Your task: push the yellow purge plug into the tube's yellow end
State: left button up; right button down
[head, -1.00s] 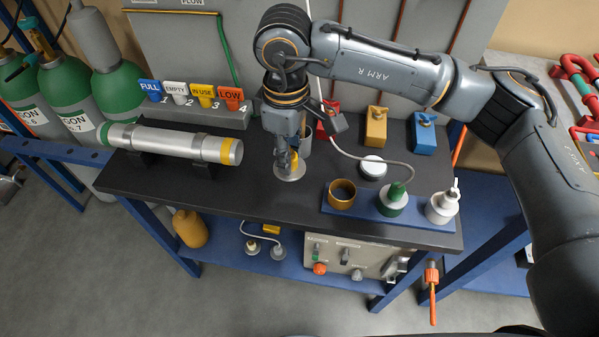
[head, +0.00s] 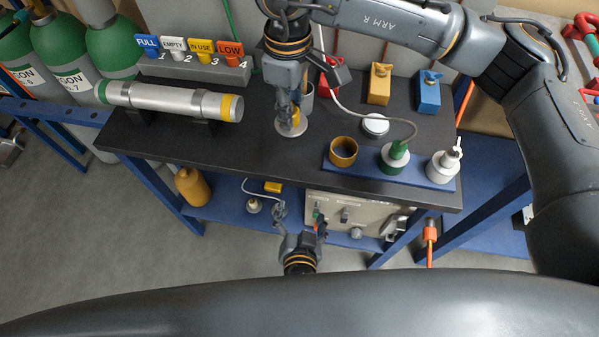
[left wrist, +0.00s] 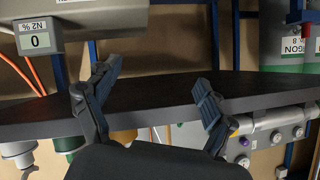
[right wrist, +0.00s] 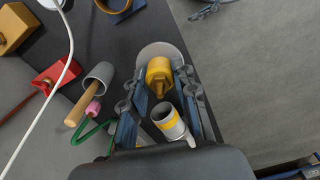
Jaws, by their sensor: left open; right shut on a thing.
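The silver tube (head: 168,101) lies in dark cradles at the bench's left, its green end left and its yellow end (head: 231,108) right. My right gripper (head: 288,113) points down at the bench, right of the tube and apart from it. It is shut on the yellow plug (right wrist: 159,76), which has a round grey disc (head: 291,128) at its foot. A silver piece with a yellow band (right wrist: 169,122) also shows between the fingers; I cannot tell whether it belongs to the plug. My left gripper (head: 300,219) is open and empty in front of the bench, below its top.
A blue tray (head: 374,175) holds a brass ring, a green-topped fitting and a white bottle. Colored status tags (head: 190,48) stand behind the tube. A red block, yellow block (head: 380,86) and blue block stand behind. Green gas cylinders (head: 67,60) are at left.

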pick_arm(q)
notch_tip(320, 180, up, 23)
jog(key=s+n+t+y, duration=0.1)
jog(key=s+n+t, duration=0.1)
jog(key=n+t, duration=0.35)
jog(key=w, duration=1.1)
jog(key=shift+w+a+r, duration=0.1)
jog(key=shift+w+a, duration=0.2)
jog(key=shift+w, duration=0.1)
grip_shut()
grip_release()
jog(key=shift+s, duration=0.15)
